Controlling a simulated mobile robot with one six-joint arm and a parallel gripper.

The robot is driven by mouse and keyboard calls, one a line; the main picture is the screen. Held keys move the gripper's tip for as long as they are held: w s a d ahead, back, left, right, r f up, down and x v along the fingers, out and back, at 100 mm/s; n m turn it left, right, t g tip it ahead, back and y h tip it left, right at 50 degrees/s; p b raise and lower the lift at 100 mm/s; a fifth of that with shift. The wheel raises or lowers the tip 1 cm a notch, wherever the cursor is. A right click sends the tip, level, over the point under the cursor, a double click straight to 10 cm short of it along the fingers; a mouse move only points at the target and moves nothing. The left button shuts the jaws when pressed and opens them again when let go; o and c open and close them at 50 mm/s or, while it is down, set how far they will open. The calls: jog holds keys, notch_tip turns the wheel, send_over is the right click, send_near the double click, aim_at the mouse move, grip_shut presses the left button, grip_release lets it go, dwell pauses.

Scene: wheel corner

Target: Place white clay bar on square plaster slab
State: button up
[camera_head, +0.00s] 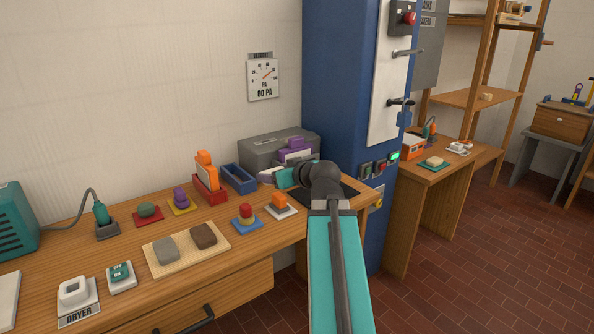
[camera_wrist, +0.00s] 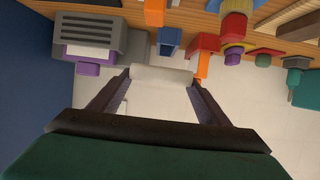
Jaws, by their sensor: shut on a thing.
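My gripper (camera_wrist: 160,90) is shut on a white clay bar (camera_wrist: 162,74), which lies crosswise between its two fingertips in the wrist view. In the head view my gripper (camera_head: 272,177) is at the back of the workbench, in front of the grey box, and my arm hides part of it. I cannot tell for sure which thing is the square plaster slab. A pale square pad (camera_head: 283,212) on the bench bears an orange block, and a white slab (camera_head: 7,298) is cut off at the left edge.
The grey slotted box (camera_head: 268,151) stands by the blue cabinet (camera_head: 340,75). Near it are a blue tray (camera_head: 240,180) and a red holder (camera_head: 210,194) with orange blocks. A wooden board (camera_head: 187,255) bears grey and brown lumps. Bare wood shows around these things.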

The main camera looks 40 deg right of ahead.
jog(key=w+a+r+p, duration=0.4)
jog(key=a+r+p, duration=0.3)
jog(key=a, duration=0.5)
jog(key=w+a+r+y+p, duration=0.1)
jog(key=w+a+r+p, duration=0.4)
jog(key=a, duration=0.7)
jog(key=w+a+r+n+p, duration=0.1)
jog(key=w+a+r+p, duration=0.4)
jog(key=a+r+p, duration=0.5)
jog(key=shift+a+p, duration=0.7)
jog(key=shift+a, duration=0.2)
jog(key=shift+w, duration=0.1)
